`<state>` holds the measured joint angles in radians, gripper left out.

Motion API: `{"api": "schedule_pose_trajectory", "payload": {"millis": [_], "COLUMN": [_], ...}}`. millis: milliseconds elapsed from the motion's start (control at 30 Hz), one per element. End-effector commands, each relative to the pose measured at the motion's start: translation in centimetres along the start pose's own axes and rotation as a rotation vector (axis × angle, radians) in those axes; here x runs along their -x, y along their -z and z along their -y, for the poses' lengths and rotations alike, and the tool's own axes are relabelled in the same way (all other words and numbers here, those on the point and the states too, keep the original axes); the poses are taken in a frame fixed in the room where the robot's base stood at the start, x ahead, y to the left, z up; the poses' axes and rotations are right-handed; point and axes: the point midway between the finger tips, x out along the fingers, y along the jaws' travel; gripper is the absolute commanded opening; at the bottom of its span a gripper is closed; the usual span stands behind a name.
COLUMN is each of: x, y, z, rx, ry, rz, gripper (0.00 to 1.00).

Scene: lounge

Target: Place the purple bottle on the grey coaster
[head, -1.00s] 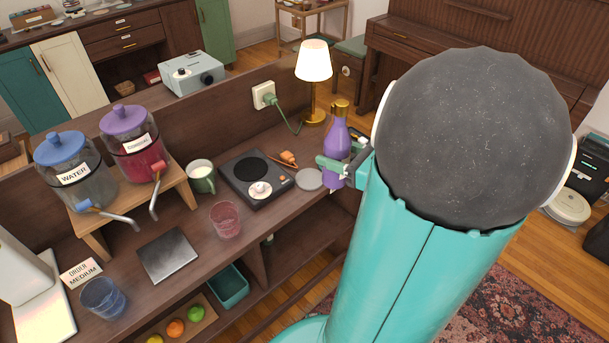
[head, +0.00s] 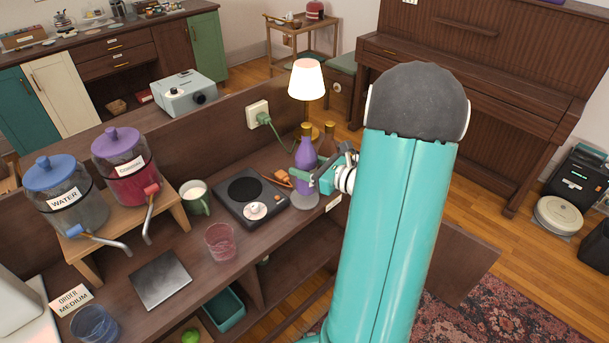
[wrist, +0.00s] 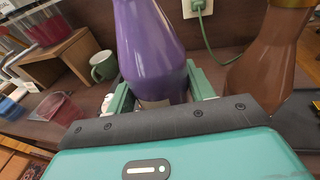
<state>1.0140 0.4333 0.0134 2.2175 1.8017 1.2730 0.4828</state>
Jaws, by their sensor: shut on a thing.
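The purple bottle (head: 306,160) with a gold cap is upright in my gripper (head: 312,182), which is shut around its lower body. In the wrist view the bottle (wrist: 150,45) stands between the two green fingers. The grey coaster (head: 304,203) lies on the desk by the right end of the hot plate. The bottle's base overlaps the coaster in the head view and hides its far part. I cannot tell whether the base touches it. The coaster is hidden in the wrist view.
A brown bottle (head: 327,142) stands just behind and right of the purple one. A lit lamp (head: 306,82) is behind them. The hot plate (head: 250,199) with an orange-handled item beside it is left. A green mug (head: 196,198) and pink glass (head: 221,242) stand further left.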

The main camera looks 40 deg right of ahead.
Motion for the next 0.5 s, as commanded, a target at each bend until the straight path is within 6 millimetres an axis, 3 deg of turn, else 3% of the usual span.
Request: {"api": "schedule_pose_trajectory", "payload": {"millis": [233, 500], "x": [-1.3, -1.7], "y": [1.1, 4.1], "z": [0.6, 0.7], "rx": [0.001, 0.002], "ry": [-0.001, 0.001], "rz": [0.002, 0.002], "gripper": [0.09, 0.09]}}
